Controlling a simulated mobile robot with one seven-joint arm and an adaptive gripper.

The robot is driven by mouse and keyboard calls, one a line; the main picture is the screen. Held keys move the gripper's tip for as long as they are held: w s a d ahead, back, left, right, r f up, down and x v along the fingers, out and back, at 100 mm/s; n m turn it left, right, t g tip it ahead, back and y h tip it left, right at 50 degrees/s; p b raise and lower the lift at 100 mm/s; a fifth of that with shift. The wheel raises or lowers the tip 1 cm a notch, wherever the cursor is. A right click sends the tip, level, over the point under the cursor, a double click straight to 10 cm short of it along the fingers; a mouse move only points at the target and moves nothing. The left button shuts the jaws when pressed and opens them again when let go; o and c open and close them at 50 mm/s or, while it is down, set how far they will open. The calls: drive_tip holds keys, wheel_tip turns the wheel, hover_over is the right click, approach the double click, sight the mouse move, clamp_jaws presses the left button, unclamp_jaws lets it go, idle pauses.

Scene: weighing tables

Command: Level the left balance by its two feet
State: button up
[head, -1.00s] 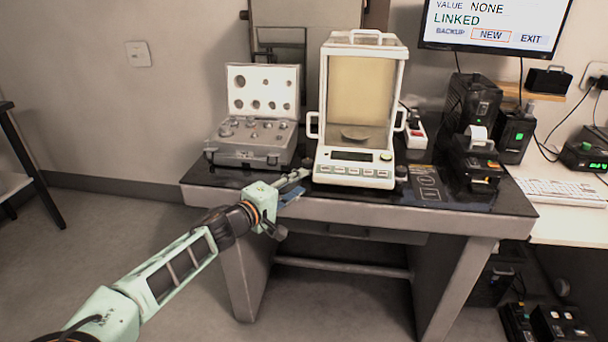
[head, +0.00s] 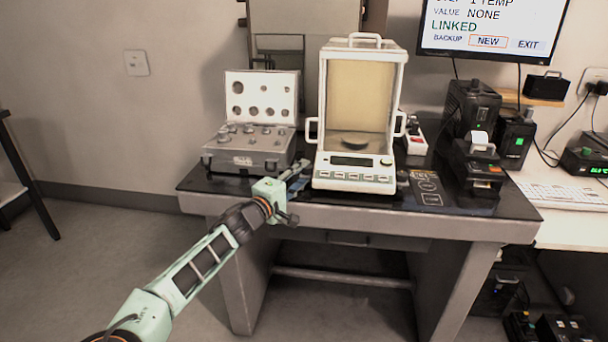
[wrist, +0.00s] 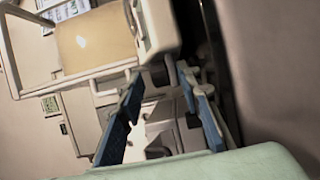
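The balance (head: 356,176) is a white instrument with a tall glass draft chamber and a round pan inside. It stands on the dark-topped table and also shows, tilted by the camera's roll, in the wrist view (wrist: 159,24). Its feet are small and dark under the front corners; I cannot make them out clearly. My gripper (head: 300,170) is beside the balance's front left corner, low over the table top. In the wrist view my gripper (wrist: 160,80) has its two blue fingers apart. I see nothing clearly held, and cannot tell whether a fingertip touches the balance.
An open weight case (head: 245,160) stands just left of the balance, close behind my gripper. A dark card (head: 426,187), a printer (head: 478,165) and a power strip (head: 416,142) are to the right. A monitor (head: 492,25) hangs above. The floor at front left is clear.

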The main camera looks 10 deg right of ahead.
drive_tip(key=shift+x, duration=0.9)
clamp_jaws()
drive_tip(key=shift+s+d+f+n+t+y+b, duration=0.1)
drive_tip(key=shift+f+n+t+y+b, duration=0.2)
drive_tip(key=shift+b, duration=0.55)
